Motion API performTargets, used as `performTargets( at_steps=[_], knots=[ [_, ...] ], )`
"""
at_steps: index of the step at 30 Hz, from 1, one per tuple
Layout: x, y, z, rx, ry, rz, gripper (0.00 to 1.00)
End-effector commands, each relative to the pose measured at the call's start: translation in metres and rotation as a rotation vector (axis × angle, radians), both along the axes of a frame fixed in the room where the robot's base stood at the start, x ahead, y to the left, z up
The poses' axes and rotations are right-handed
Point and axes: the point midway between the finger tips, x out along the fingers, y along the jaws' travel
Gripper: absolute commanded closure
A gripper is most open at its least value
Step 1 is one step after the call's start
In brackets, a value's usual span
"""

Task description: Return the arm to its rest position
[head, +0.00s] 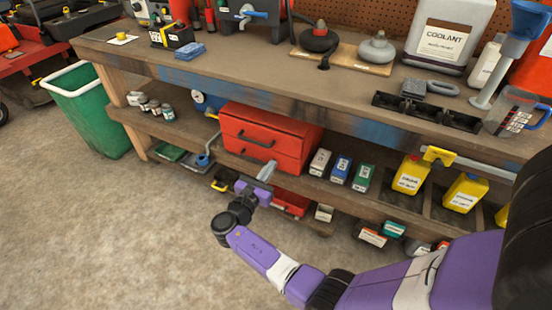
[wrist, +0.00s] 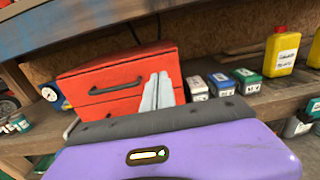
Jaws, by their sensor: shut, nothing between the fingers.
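My gripper (head: 267,170) is at the end of my purple arm, in front of the lower shelf of the workbench. Its grey fingers are together with nothing between them. They also show in the wrist view (wrist: 157,92), pointing up in front of the red drawer box (wrist: 118,85). In the head view the red drawer box (head: 262,140) stands on the shelf just beyond the fingers, with its drawers closed. I cannot tell the exact gap between the fingers and the box.
The workbench (head: 240,75) spans the view, with a coolant jug (head: 448,40) and a measuring jug (head: 513,112) on top. Small boxes (head: 340,170) and yellow bottles (head: 411,174) stand on the shelf at right. A green bin (head: 95,118) is at left. The floor (head: 120,230) at front left is clear.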

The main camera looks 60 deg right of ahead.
Motion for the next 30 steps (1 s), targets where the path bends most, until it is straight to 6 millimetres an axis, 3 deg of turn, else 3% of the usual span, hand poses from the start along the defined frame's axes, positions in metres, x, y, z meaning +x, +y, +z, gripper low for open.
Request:
performTargets(
  at_steps=[14,17,20,25,30],
  knots=[
    [0.002,0.008,-0.001,0.004,-0.037,0.010,1.00],
    [0.016,0.009,-0.010,0.055,-0.134,0.064,1.00],
    [0.044,0.013,-0.013,0.166,-0.325,0.139,1.00],
    [0.065,0.042,-0.033,0.418,-0.654,0.260,1.00],
    [0.063,0.094,-0.048,0.706,-0.959,0.345,1.00]
  ],
)
